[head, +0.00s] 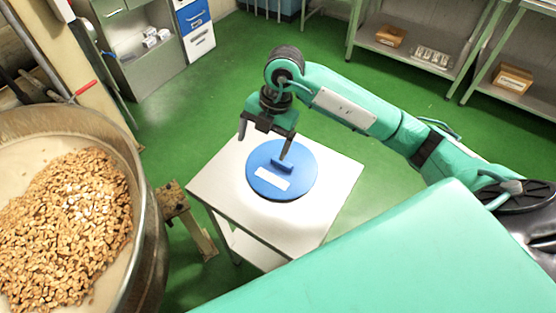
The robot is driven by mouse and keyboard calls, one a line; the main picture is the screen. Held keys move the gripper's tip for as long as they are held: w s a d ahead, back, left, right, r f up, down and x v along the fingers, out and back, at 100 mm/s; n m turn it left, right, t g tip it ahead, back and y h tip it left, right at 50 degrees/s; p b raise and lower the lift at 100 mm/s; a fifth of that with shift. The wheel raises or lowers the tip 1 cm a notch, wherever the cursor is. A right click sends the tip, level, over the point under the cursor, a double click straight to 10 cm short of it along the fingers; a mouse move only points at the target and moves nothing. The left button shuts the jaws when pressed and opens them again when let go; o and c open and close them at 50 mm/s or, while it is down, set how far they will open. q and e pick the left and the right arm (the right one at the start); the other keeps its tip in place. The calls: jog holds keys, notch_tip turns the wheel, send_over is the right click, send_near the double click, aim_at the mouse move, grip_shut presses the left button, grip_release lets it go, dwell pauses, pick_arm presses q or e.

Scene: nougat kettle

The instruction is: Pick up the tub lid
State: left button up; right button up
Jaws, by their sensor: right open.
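The tub lid (302,181) is a round blue disc with a raised blue handle bar and a white label. It lies flat on a small pale table (335,172). My right gripper (264,146) is open, its two dark fingers pointing down. One finger overlaps the lid near its handle in the picture; the other is to the left, over the table's far left side. I cannot tell whether the finger touches the lid. Nothing is held between the fingers. My left gripper is out of view.
A large metal kettle (150,235) full of chopped nuts (65,225) stands at the left, close to the table. Shelves with cardboard boxes (511,78) stand at the back right. Cabinets (197,28) stand at the back left. Green floor is clear behind the table.

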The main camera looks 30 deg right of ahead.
jog(key=w+d+m+h, duration=0.2)
jog(key=d+h, duration=0.1)
jog(key=d, duration=0.3)
jog(key=p, duration=0.1)
send_over(282, 165)
jog(key=w, duration=0.2)
jog(key=f, duration=0.7)
jog(key=shift+s+d, duration=0.2)
jog(key=shift+d, duration=0.2)
jog(key=shift+f, duration=0.45)
jog(key=f, duration=0.1)
jog(key=f+p, duration=0.1)
jog(key=f, duration=0.2)
jog(key=shift+s+a+f+p, duration=0.15)
jog(key=shift+s+f+p, duration=0.1)
jog(key=shift+s+p, duration=0.1)
jog(key=shift+w+f, duration=0.1)
jog(key=shift+f, duration=0.05)
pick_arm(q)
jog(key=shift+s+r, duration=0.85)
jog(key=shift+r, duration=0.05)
pick_arm(e)
jog(key=c, duration=1.1)
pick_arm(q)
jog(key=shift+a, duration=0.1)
